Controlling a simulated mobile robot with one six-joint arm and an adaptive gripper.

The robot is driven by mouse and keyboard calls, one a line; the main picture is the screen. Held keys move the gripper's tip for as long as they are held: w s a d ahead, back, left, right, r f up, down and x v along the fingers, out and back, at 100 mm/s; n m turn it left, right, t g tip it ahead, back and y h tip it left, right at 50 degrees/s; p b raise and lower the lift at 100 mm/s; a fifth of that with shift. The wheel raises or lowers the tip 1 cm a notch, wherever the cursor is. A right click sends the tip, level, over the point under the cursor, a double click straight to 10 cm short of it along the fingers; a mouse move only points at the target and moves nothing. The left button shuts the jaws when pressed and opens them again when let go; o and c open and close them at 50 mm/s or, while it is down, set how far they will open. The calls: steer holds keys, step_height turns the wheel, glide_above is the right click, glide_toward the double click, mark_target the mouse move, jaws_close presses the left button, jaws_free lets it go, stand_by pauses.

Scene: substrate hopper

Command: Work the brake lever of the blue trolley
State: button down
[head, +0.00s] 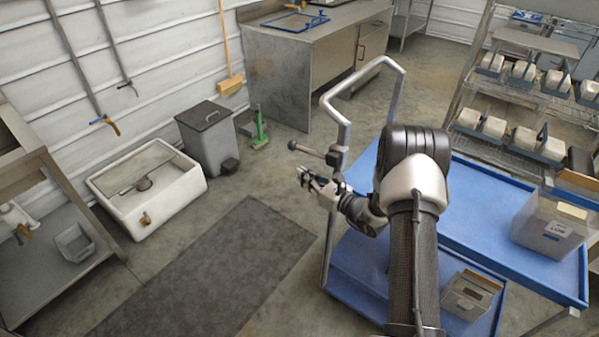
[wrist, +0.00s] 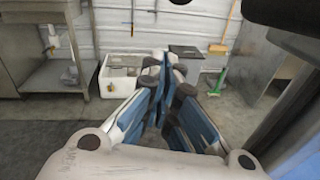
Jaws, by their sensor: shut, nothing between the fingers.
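The blue trolley (head: 470,215) stands at the right in the head view, with a grey tubular push handle (head: 345,120) at its left end. The brake lever (head: 313,152) sticks out to the left from the handle's upright and ends in a dark round knob. My gripper (head: 303,176) is just below the lever in the head view, near the upright; I cannot tell whether it touches. In the wrist view my gripper (wrist: 163,68) has its blue-padded fingers shut and empty. A dark round end, perhaps the knob, is cut off at that view's top edge.
A clear bin (head: 545,225) stands on the trolley's top deck and a smaller box (head: 470,295) on its lower deck. A white floor sink (head: 150,190), a grey pedal bin (head: 208,138) and a dark mat (head: 205,275) lie to the left.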

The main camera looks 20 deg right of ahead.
steer(key=s+d+f+p, duration=0.1)
steer(key=s+d+f, duration=0.2)
steer(key=s, duration=0.3)
steer(key=shift+d+f, duration=0.3)
steer(key=shift+f, duration=0.6)
steer(key=shift+r, duration=0.1)
steer(key=s+a+r+n+g+y, duration=0.35)
steer(key=a+r+n+g, duration=0.2)
steer(key=a+r, duration=0.3)
steer(key=s+a+r+n+g+y, duration=0.2)
steer(key=s+a+r+n+g, duration=0.2)
steer(key=a+r+n, duration=0.4)
steer(key=s+a+r+n+g+h, duration=0.2)
steer(key=s+r+n, duration=0.2)
steer(key=s, duration=0.2)
steer(key=s+a+r+n+g+h, duration=0.2)
steer(key=s+r+n+g, duration=0.15)
steer(key=s, duration=0.35)
steer(key=s+d+r+n+t+h, duration=0.2)
steer(key=s+d+n+h, duration=0.2)
steer(key=s, duration=0.3)
steer(key=s+d+r+n+t+h, duration=0.2)
steer(key=s+d+n+h, duration=0.3)
steer(key=s+n, duration=0.1)
steer(key=shift+s+d+r+n, duration=0.25)
steer(key=shift+s+n, duration=0.15)
steer(key=shift+s, duration=0.25)
